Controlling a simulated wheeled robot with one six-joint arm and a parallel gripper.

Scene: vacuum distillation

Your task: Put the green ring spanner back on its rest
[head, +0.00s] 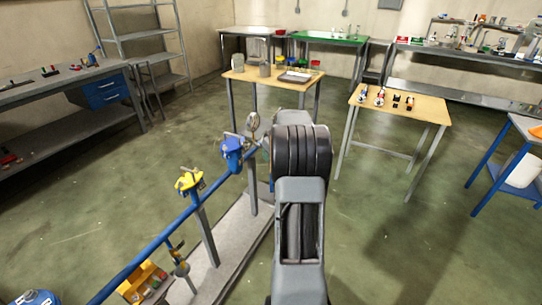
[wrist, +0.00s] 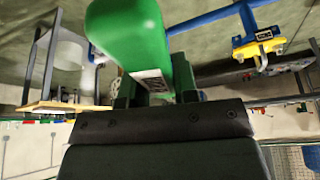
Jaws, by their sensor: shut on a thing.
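The green ring spanner (wrist: 125,35) fills the upper middle of the wrist view, very close to the camera, with a small printed label on its side. My gripper (wrist: 157,88) is shut on it, and only part of the spanner shows. Its ring end cannot be made out. In the head view my arm hides both gripper and spanner. I cannot make out the spanner's rest in either view.
A blue pipe rig with a blue valve (head: 232,152) and a yellow valve (head: 189,181) stands left of my arm. An orange bin (head: 137,288) is at its foot. A wooden table (head: 417,107) stands right, another (head: 270,76) behind. Floor between is clear.

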